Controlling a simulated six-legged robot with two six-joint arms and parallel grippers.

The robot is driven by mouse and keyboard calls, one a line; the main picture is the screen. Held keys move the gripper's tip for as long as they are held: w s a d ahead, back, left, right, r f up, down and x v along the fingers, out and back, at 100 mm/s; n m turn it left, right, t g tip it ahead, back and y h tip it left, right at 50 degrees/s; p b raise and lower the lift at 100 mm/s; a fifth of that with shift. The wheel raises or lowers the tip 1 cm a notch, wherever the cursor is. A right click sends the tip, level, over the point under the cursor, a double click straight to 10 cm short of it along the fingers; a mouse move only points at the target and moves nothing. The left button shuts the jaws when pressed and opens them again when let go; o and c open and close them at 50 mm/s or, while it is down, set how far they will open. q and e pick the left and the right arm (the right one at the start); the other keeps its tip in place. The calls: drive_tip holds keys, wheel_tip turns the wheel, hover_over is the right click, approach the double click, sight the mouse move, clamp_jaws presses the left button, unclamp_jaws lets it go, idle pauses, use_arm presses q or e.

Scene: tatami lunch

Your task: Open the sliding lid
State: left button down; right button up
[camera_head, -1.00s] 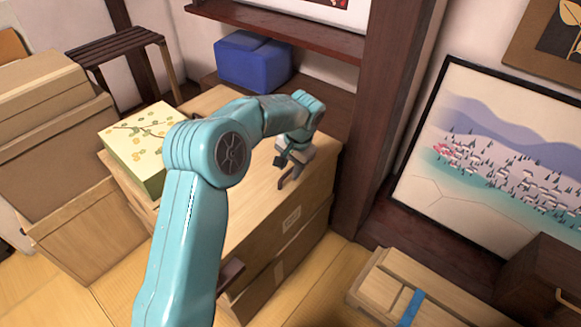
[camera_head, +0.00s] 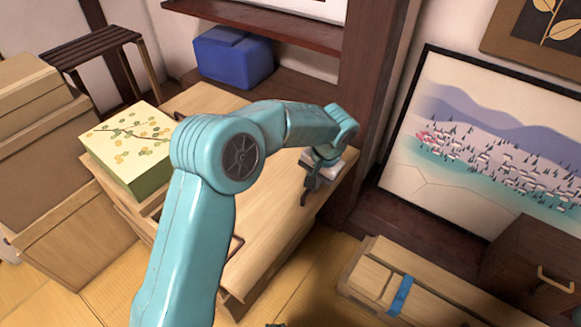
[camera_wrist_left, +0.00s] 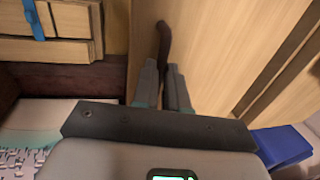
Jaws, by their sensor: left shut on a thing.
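A large wooden chest with a pale flat lid (camera_head: 268,205) stands in the middle of the head view. My left arm reaches across it. My left gripper (camera_head: 308,186) is low at the lid's right part, shut on a dark brown handle (camera_head: 304,200). In the left wrist view the two fingers (camera_wrist_left: 164,75) are closed around that handle (camera_wrist_left: 163,38), with the pale wood (camera_wrist_left: 215,35) beside it. A second dark handle (camera_head: 236,246) shows near my arm. My arm hides part of the lid.
A green floral box (camera_head: 130,145) stands at the chest's left end. Brown cartons (camera_head: 40,120) are farther left. A blue box (camera_head: 233,58) sits behind. A dark post (camera_head: 372,90) and a framed picture (camera_head: 500,150) are right. A blue-banded wooden box (camera_head: 435,300) lies at lower right.

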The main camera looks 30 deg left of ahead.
use_arm(q)
drive_tip(key=d, duration=0.8)
drive_tip(key=shift+s+p, duration=0.3)
drive_tip(key=shift+p, duration=0.1)
drive_tip(key=shift+d, duration=0.1)
drive_tip(key=c, duration=1.2)
unclamp_jaws()
drive_tip(key=shift+o, duration=0.2)
drive_tip(key=d+r+p, duration=0.3)
drive_tip(key=r+p, duration=0.2)
drive_tip(key=r, duration=1.1)
drive_tip(key=shift+s+d, duration=0.15)
drive_tip(key=shift+s, duration=0.05)
